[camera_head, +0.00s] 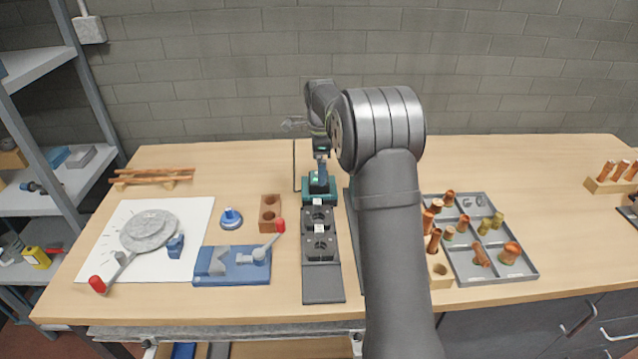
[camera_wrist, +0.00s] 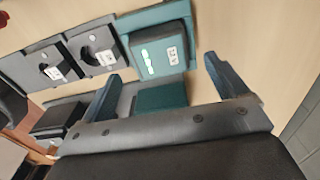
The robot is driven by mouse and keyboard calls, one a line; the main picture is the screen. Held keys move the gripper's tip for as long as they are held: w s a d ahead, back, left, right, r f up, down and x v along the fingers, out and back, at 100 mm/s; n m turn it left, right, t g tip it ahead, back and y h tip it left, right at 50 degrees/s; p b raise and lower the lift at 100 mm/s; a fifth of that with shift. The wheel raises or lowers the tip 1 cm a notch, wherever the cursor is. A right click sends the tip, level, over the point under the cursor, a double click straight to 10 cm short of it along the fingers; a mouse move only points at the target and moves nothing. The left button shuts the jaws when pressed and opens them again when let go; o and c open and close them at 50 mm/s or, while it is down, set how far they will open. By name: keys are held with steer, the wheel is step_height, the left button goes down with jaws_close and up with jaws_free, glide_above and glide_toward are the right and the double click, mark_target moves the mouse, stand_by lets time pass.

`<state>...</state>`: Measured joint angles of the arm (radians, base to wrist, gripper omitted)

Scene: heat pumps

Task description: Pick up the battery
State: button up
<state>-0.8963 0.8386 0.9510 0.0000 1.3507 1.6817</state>
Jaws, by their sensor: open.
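A teal and dark block with small green lights and a white label, which looks like the battery (camera_wrist: 160,52), sits at the far end of a dark grey strip of sockets. In the head view, this teal block (camera_head: 325,196) is at the back end of the strip, partly covered by my gripper (camera_head: 319,178). My gripper is open, its fingertips above the block. In the wrist view, the gripper's (camera_wrist: 161,70) two fingers stand on either side of the block's near part, with nothing visibly clamped. I cannot tell whether they touch it.
Two black labelled sockets (camera_head: 320,245) lie in front on the same strip. A second strip, partly hidden by my arm, runs beside it. A brown block (camera_head: 269,213) and blue fixture (camera_head: 231,265) stand left; a grey parts tray (camera_head: 527,264) stands right. The back table is mostly clear.

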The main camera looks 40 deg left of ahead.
steer(key=f, duration=0.4)
steer(key=shift+s+a+f, duration=0.1)
steer(key=shift+a+f, duration=0.1)
steer(key=shift+f, duration=0.05)
steer(key=c, duration=1.3)
steer(key=shift+r, duration=0.1)
steer(key=shift+r, duration=0.1)
step_height(320, 180, up, 10)
steer(key=shift+f, duration=0.1)
steer(key=shift+w+d+r, duration=0.5)
steer(key=shift+w+d, duration=0.8)
steer(key=shift+d, duration=0.6)
steer(key=shift+w+d+r, duration=0.45)
steer(key=shift+w+d, duration=0.85)
steer(key=shift+d, duration=0.6)
steer(key=shift+w+d+r, duration=0.5)
steer(key=shift+w+d, duration=0.8)
steer(key=shift+d, duration=0.6)
